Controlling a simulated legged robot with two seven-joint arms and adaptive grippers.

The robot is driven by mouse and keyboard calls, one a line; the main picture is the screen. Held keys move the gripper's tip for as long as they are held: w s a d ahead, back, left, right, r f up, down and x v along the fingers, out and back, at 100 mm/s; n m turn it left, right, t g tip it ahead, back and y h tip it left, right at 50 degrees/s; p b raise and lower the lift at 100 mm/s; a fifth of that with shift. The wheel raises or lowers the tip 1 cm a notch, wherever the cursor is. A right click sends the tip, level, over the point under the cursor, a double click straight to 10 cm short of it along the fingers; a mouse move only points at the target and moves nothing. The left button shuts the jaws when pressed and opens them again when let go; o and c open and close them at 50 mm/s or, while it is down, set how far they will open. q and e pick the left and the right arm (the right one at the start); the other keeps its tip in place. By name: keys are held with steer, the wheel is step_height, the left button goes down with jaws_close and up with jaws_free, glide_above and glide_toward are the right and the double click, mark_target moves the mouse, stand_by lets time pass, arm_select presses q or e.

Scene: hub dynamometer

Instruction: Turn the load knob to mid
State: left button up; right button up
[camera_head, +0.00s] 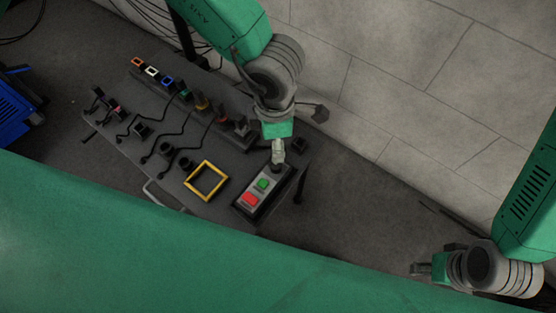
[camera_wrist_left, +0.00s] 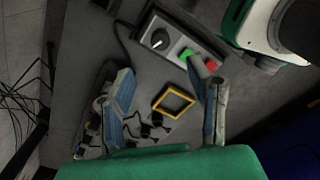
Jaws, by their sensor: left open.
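The load knob (camera_wrist_left: 159,40) is a dark round dial on a light panel of the control box (camera_head: 241,206). A green button (camera_head: 263,183) and a red button (camera_head: 249,199) share the panel. A small pale mark shows on the knob, but its setting is too small to read. My left gripper (camera_wrist_left: 160,70) is open and empty, its fingers apart; in the left wrist view the knob lies beyond the fingertips. In the head view this gripper hangs over the knob end of the box and hides the knob. My right gripper (camera_head: 422,268) is far off at the lower right.
A yellow square frame (camera_head: 224,184) lies on the grey bench (camera_head: 170,193) beside the box. Several cabled connectors and coloured sockets (camera_head: 151,71) fill the bench's left part. A blue machine (camera_head: 18,105) stands at the left edge. Open floor lies to the right.

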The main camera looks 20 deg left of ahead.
mark_target(276, 166)
arm_select(q)
step_height(276, 166, down, 10)
steer(key=b, duration=0.3)
steer(key=shift+f, duration=0.1)
steer(key=shift+d, duration=0.1)
jaws_close()
